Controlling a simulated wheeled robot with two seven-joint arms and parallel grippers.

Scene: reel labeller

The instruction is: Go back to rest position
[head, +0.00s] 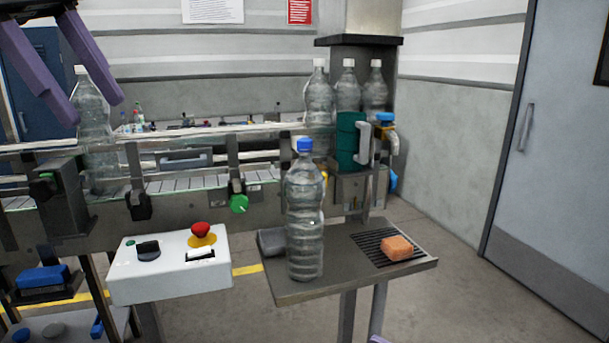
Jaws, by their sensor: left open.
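My left gripper (98,108) is at the upper left, its two purple fingers spread open with nothing between them. Behind and below it a clear bottle with a white cap (96,135) stands upright on the conveyor (180,184); the fingers overlap it in the picture, and I cannot tell whether they touch it. A clear bottle with a blue cap (304,215) stands upright on the small side table (345,285), well apart from the gripper.
A white control box (170,272) with a red button (201,230) stands in front of the conveyor. An orange sponge (397,248) lies on the table's dark grate. The floor at right, before the door (553,150), is clear.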

